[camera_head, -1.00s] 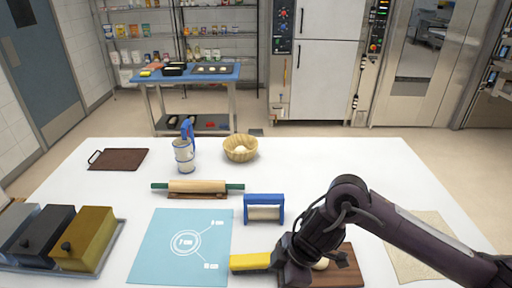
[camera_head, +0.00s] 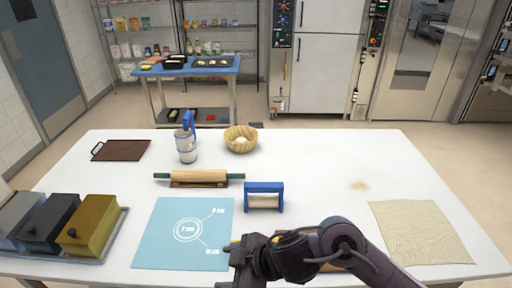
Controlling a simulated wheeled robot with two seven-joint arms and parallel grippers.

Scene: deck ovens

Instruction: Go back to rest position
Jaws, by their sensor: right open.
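My right gripper (camera_head: 240,265) is low at the front edge of the white table (camera_head: 330,160), beside the lower right corner of the blue mat (camera_head: 165,240). My right arm comes in from the bottom right and covers most of a wooden board (camera_head: 338,266). A small bit of something yellow (camera_head: 235,241) shows behind the gripper. Nothing can be seen held in the gripper. My left gripper is not in view.
A blue-framed tool (camera_head: 264,197), a rolling pin (camera_head: 199,176), a sifter (camera_head: 186,145), a basket (camera_head: 240,139) and a brown board (camera_head: 121,150) stand further back. Lidded tins (camera_head: 90,226) are at left, a beige cloth (camera_head: 420,232) at right. The table's middle right is clear.

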